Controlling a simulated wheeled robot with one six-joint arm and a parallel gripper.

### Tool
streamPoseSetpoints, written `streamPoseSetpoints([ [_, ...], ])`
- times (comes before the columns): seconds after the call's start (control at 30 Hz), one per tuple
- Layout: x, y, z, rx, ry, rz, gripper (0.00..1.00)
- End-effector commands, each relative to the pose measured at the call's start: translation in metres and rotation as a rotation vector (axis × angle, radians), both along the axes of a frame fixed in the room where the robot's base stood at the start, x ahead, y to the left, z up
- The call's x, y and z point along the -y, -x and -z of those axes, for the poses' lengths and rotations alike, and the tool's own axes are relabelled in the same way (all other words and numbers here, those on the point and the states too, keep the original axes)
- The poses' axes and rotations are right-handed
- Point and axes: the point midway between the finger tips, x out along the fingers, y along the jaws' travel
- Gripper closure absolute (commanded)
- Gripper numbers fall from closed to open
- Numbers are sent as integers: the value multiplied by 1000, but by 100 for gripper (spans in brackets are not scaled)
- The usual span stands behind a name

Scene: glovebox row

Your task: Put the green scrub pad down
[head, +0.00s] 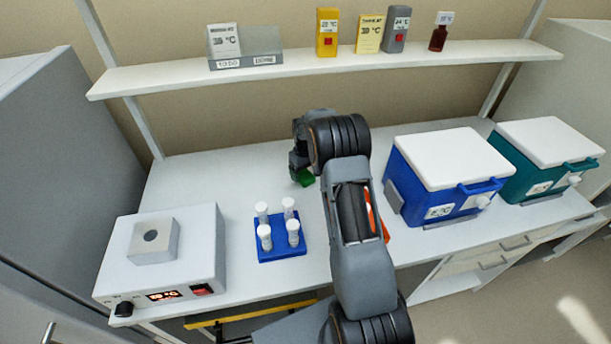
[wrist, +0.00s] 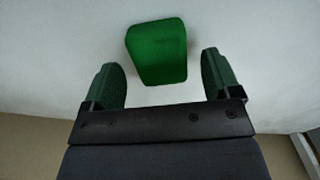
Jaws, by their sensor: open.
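The green scrub pad (wrist: 157,52) is a small green block with rounded edges. In the wrist view it lies between and slightly beyond the fingertips of my gripper (wrist: 164,75), with a gap on both sides. My gripper is open and does not touch the pad there. In the head view the pad (head: 304,178) shows at the worktop, partly hidden behind my gripper (head: 297,172). The white worktop (head: 200,185) lies under it.
A blue rack (head: 280,248) with several white-capped tubes stands in front. A white heater box (head: 160,262) is at the left. Blue (head: 445,178) and teal (head: 548,160) cool boxes stand at the right. A shelf (head: 330,66) runs above the back. The back left worktop is clear.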

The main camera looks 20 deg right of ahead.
Motion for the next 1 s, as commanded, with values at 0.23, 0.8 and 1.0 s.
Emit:
streamPoseSetpoints([
  [0.23,0,-1,-49,5,1,0,17],
  [0.8,-23,29,-143,56,11,22,17],
  [1.0,-65,106,-199,166,16,74,17],
])
